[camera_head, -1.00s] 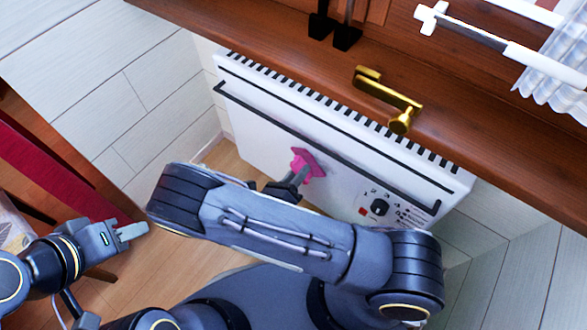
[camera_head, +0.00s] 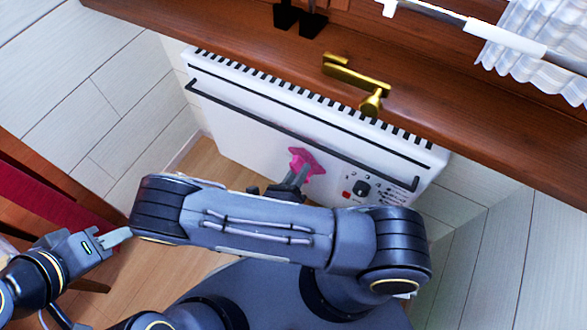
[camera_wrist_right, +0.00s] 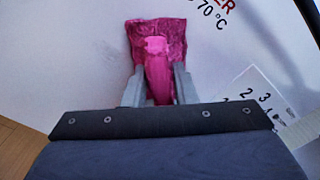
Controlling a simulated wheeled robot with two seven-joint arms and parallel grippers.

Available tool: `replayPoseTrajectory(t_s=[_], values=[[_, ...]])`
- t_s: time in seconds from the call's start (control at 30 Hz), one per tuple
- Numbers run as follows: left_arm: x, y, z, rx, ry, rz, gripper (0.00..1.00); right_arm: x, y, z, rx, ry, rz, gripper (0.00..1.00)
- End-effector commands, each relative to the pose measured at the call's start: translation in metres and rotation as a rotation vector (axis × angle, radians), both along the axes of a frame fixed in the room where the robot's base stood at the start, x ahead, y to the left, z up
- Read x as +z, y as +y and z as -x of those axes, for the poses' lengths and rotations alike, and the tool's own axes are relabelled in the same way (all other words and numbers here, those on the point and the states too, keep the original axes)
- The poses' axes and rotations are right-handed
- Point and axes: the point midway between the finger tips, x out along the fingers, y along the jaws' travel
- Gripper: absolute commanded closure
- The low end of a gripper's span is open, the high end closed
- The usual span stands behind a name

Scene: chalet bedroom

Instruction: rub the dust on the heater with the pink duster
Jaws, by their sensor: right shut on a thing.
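The white heater (camera_head: 240,132) stands against the wall below the wooden sill, with a black bar across its front and a control panel at its lower right. My right gripper (camera_wrist_right: 158,88) is shut on the handle of the pink duster (camera_wrist_right: 156,40). The duster's pink head (camera_head: 303,160) is at the heater's front, left of the dial; whether it touches cannot be told. No dust is clearly seen. My left gripper (camera_head: 118,238) is at the left, away from the heater; its fingers appear close together, but the gap is unclear.
A brass handle (camera_head: 355,80) and black fittings (camera_head: 300,18) are on the wooden sill (camera_head: 210,40) above the heater. A white curtain (camera_head: 535,50) hangs at the upper right. Dark red furniture (camera_head: 50,190) stands at the left. Wooden floor shows between.

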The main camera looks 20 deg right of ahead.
Motion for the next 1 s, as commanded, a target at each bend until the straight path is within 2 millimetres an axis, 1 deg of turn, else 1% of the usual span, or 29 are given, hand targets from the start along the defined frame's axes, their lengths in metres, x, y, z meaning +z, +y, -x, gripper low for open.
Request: replayPoseTrajectory(t_s=[0.3,0.43,0.57,1.0], values=[[0.002,0.0,0.0,0.0,0.0,0.0,0.64,-0.001,-0.015,0.024,0.005,0.011,0.006,0.93],[0.002,0.0,0.0,0.0,0.0,0.0,0.64,-0.001,-0.018,0.027,0.007,0.01,0.007,0.93],[0.001,0.0,0.0,0.0,0.0,0.0,0.64,-0.001,-0.017,0.025,0.009,0.009,0.006,0.93],[-0.001,0.0,0.0,0.0,0.0,0.0,0.64,-0.001,0.001,-0.003,0.006,0.007,0.005,0.93]])
